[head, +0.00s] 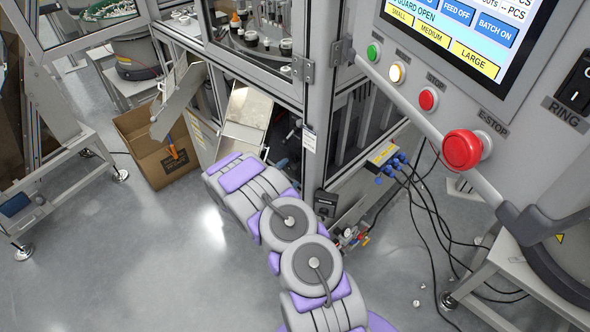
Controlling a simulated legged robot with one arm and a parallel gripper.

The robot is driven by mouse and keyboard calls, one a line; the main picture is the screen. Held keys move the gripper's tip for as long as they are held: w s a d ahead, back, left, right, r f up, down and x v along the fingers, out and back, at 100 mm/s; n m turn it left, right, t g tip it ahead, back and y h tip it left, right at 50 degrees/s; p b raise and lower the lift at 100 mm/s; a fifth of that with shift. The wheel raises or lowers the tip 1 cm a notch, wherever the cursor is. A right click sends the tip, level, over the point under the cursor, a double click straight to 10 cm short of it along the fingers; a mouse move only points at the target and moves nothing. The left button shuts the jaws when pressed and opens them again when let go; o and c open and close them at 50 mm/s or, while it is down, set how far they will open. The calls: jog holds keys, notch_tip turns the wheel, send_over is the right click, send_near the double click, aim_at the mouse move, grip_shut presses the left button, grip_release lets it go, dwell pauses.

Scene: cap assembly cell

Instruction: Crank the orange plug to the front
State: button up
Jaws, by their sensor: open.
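In the head view, a small orange piece (235,20) stands among white and black caps behind the machine's glass, at the top. It is small, and I cannot tell for sure that it is the orange plug. I cannot make out a crank. My purple and grey arm reaches up from the bottom centre towards the front of the machine. Its far visible end is low, beside the metal chute (248,108). My gripper's fingers do not show.
A control panel with a touchscreen and a red emergency stop (462,149) is at the right. An open cardboard box (150,165) stands on the floor at the left. Black cables (440,235) lie at the right.

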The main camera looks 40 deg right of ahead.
aim_at(298, 166)
jog(key=b+x, duration=0.1)
jog(key=x, duration=0.3)
jog(key=shift+w+f, duration=0.1)
jog(key=shift+w, duration=0.05)
jog(key=shift+x, duration=0.9)
jog(key=shift+a, duration=0.15)
jog(key=c, duration=1)
